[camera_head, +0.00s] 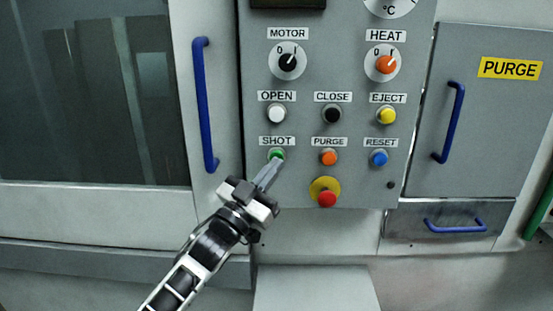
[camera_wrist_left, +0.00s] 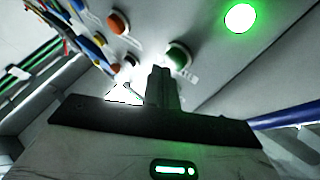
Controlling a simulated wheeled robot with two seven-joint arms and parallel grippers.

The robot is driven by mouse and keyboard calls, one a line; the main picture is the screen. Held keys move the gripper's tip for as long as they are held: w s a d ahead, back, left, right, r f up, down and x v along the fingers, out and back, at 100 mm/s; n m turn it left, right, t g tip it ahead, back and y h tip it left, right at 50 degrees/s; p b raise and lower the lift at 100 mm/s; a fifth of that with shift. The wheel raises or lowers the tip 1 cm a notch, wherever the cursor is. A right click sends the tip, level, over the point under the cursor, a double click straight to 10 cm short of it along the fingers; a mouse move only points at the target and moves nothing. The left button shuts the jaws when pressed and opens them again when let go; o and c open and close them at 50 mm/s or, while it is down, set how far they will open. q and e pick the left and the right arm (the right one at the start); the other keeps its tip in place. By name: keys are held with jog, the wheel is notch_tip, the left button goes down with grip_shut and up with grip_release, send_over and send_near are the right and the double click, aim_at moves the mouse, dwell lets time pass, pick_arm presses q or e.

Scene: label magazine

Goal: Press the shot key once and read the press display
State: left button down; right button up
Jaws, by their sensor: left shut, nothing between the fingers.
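The green shot key (camera_head: 276,153) sits under the SHOT label on the grey control panel (camera_head: 300,190). My left gripper (camera_head: 272,168) is shut and empty, its fingertips at the lower edge of the key in the head view. Whether they touch it I cannot tell. In the left wrist view the shut fingers (camera_wrist_left: 160,80) point at the panel beside a green key (camera_wrist_left: 179,57). The press display cannot be made out for certain; a dark window (camera_head: 288,3) is cut off at the top of the head view. My right gripper is not in view.
The orange purge key (camera_head: 329,158) and blue reset key (camera_head: 379,158) are to the right. A red stop button (camera_head: 326,198) on yellow is below. A blue door handle (camera_head: 204,105) stands left of the panel, and another blue handle (camera_head: 449,122) is on the PURGE door.

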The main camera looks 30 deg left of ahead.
pick_arm(q)
jog(key=shift+w+a, duration=0.3)
jog(key=shift+w, duration=0.2)
dwell(0.9)
jog(key=shift+s+d, duration=0.1)
jog(key=shift+s, duration=0.05)
jog(key=shift+s+d+p, duration=0.35)
jog(key=shift+s, duration=0.3)
jog(key=s+d, duration=0.1)
jog(key=s+p, duration=0.1)
jog(key=s+d, duration=0.1)
jog(key=s, duration=0.1)
jog(key=shift+s+d+p, duration=0.1)
jog(key=shift+d+p, duration=0.2)
dwell(0.7)
